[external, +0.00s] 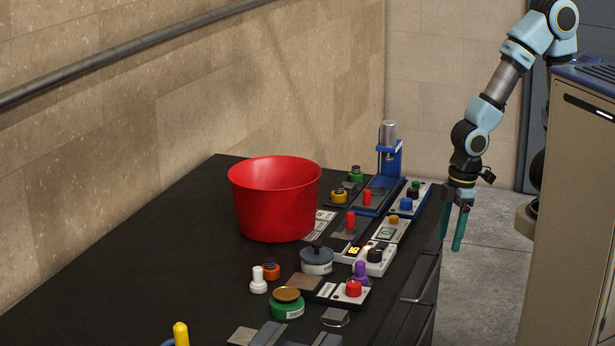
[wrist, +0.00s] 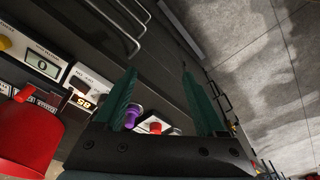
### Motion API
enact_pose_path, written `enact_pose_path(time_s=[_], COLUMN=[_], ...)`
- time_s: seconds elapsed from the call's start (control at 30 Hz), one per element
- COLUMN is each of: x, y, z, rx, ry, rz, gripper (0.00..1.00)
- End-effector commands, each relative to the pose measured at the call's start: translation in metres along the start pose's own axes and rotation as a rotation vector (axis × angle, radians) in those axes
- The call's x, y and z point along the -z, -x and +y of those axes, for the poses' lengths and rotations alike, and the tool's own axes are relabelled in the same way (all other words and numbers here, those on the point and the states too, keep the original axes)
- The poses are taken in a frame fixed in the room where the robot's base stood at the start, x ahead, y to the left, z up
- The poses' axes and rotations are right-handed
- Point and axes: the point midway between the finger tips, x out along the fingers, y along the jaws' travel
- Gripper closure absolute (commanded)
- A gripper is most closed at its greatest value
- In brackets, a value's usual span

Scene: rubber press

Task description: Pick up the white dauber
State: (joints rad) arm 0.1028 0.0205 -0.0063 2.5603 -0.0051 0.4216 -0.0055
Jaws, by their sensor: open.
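The white dauber (external: 258,282) stands upright on the black bench top, with a narrow knob above a wider base. It shows in the external view, left of a small orange-and-black pot (external: 271,270) and in front of the red bucket. I cannot make it out in the wrist view. My gripper (external: 457,228) hangs pointing down past the bench's right edge, far to the right of the dauber. Its two green fingers are apart with nothing between them, and they also show in the wrist view (wrist: 162,92).
The red bucket (external: 274,210) is the tallest obstacle near the dauber. A grey lidded pot (external: 317,262), a green pot with a brown top (external: 287,303) and a blue press (external: 389,158) share the bench (external: 160,255). The bench's left side is largely clear.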

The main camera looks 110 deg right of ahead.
Motion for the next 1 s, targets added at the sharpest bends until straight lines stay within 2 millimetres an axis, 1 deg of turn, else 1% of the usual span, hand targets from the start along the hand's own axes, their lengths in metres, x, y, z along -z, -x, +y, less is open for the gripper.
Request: enact_pose_path(time_s=[0.03,0.1,0.33,0.37,0.47,0.57,0.6,0.67,0.7,0.83,1.0], x=[0.0,0.0,0.002,0.004,0.024,0.062,0.081,0.111,0.131,0.191,0.264], y=[0.0,0.0,-0.002,-0.004,-0.018,-0.038,-0.046,-0.056,-0.061,-0.072,-0.078], z=[0.0,0.0,0.0,0.0,0.001,0.004,0.006,0.01,0.013,0.026,0.049], rx=[0.0,0.0,0.0,0.001,0.007,0.014,0.016,0.018,0.018,0.01,-0.017], ry=[0.0,0.0,-0.001,-0.003,-0.014,-0.031,-0.041,-0.054,-0.064,-0.093,-0.128], rz=[0.0,0.0,0.004,0.009,0.054,0.142,0.186,0.257,0.304,0.454,0.654], gripper=[0.31,0.37,0.37,0.37,0.37,0.37,0.37,0.37,0.37,0.37,0.37])
